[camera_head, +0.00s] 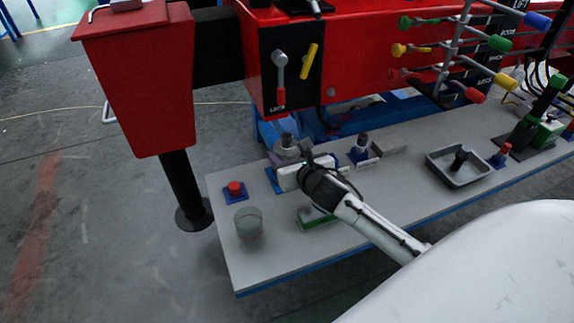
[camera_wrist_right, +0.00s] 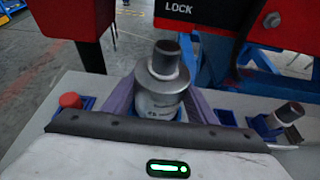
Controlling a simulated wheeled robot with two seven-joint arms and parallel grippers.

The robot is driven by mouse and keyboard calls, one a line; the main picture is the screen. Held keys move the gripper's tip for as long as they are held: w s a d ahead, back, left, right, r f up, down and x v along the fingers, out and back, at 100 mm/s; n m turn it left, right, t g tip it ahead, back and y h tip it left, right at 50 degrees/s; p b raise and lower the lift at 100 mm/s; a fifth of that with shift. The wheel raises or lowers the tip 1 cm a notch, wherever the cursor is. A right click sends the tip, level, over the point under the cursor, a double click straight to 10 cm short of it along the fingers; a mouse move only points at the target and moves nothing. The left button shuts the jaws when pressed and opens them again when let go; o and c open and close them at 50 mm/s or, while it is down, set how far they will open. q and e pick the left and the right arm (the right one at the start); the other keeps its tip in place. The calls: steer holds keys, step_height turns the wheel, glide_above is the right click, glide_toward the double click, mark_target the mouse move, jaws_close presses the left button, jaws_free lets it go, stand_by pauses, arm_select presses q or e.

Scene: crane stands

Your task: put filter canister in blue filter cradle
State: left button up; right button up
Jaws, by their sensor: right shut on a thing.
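The filter canister is a grey metal cylinder with a wide collar and a dark cap; it shows in the head view (camera_head: 286,149) and upright in the wrist view (camera_wrist_right: 160,90). My right gripper (camera_head: 295,172) is shut on it, its purple fingers (camera_wrist_right: 160,103) on either side of the body. A blue piece (camera_head: 272,181), probably the blue filter cradle, shows on the bench just left of the gripper. The canister's lower end is hidden behind the gripper, so I cannot tell whether it sits in the cradle. My left gripper is not in view.
On the grey bench (camera_head: 240,270) stand a red knob on a blue base (camera_head: 235,190), a clear cup (camera_head: 248,222), a green-edged box (camera_head: 316,216), a dark-capped part in a blue holder (camera_head: 359,150) and a grey tray (camera_head: 459,168). Red crane housing (camera_head: 210,70) rises behind.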

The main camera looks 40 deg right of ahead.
steer(key=shift+f, duration=1.4)
steer(key=shift+f, duration=0.15)
steer(key=o, duration=1.4)
steer(key=shift+f, duration=0.1)
steer(key=shift+s+r, duration=0.1)
steer(key=shift+r, duration=0.1)
steer(key=v, duration=1.2)
steer(key=shift+p, duration=0.4)
steer(key=shift+f, duration=0.1)
